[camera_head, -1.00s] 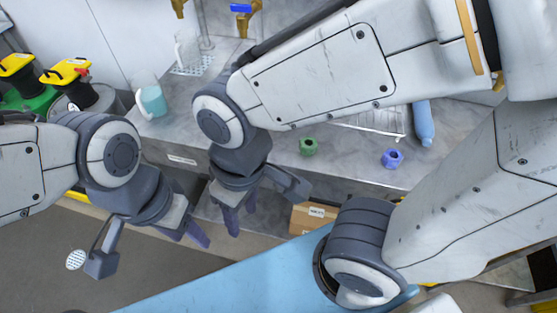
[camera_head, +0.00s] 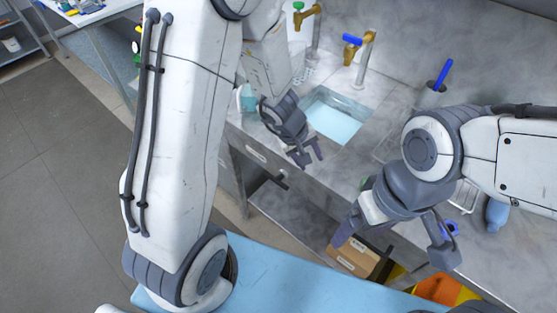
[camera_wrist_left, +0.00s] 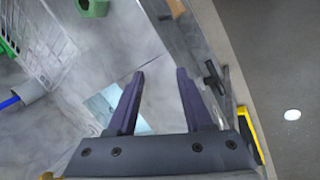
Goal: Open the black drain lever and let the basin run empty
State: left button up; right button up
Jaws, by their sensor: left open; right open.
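The basin (camera_head: 332,122) is set in the grey counter and holds pale blue water; part of it also shows in the left wrist view (camera_wrist_left: 103,104). The black drain lever (camera_head: 283,179) sits on the counter's front face, below and left of the basin. In the left wrist view the lever (camera_wrist_left: 213,78) is just right of the fingers, apart from them. My left gripper (camera_head: 309,157) is open and empty over the counter's front edge, near the lever. My right gripper (camera_head: 393,250) is open with nothing seen held, in front of the counter to the right.
Two brass taps stand behind the basin, one with a blue handle (camera_head: 352,41), one with a green handle (camera_head: 299,7). A blue bottle (camera_head: 496,214) and a wire rack (camera_head: 468,196) are on the right counter. A cardboard box (camera_head: 356,256) sits below the counter.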

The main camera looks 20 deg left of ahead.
aim_at(275, 179)
pick_arm(q)
jog(key=a+f+n+g+y+p, duration=0.1)
jog(key=a+f+n, duration=0.2)
jog(key=a, duration=0.3)
jog(key=a+f+n+y, duration=0.2)
jog(key=a+f+n, duration=0.1)
jog(key=a, duration=0.2)
jog(key=f+b, duration=0.2)
jog(key=f, duration=0.1)
jog(key=w+f+b, duration=0.1)
jog(key=f+b, duration=0.1)
jog(key=f, duration=0.1)
jog(key=f+b, duration=0.1)
jog(key=f, duration=0.2)
jog(key=shift+w+d+f+b, duration=0.15)
jog(key=shift+w+f+b, duration=0.1)
jog(key=shift+b, duration=0.15)
jog(key=shift+w+f, duration=0.15)
jog(key=shift+f, duration=0.3)
pick_arm(e)
notch_tip(275, 179, down, 4)
jog(key=shift+f, duration=0.1)
pick_arm(q)
grip_shut()
